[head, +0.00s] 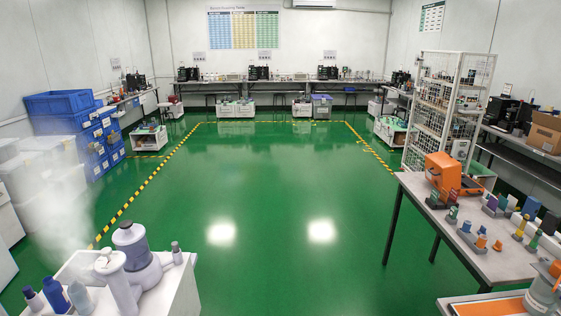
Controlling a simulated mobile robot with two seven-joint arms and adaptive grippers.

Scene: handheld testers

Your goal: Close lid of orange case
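An orange case (441,172) stands on the far end of the grey table (462,232) at the right of the head view. Its tall orange part stands upright above the tabletop, with a dark mark on its face. A second orange surface, a flat tray-like panel (492,307), shows at the bottom right edge, partly cut off. Neither of my grippers can be made out in the head view, and nothing is seen touching the orange case.
Small coloured testers (482,240) in holders crowd the grey table. An orange and grey cylindrical device (543,292) stands at the bottom right. A white wire rack (447,108) is behind the table. A white stand (165,290) with bottles is at bottom left. The green floor (265,205) is clear.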

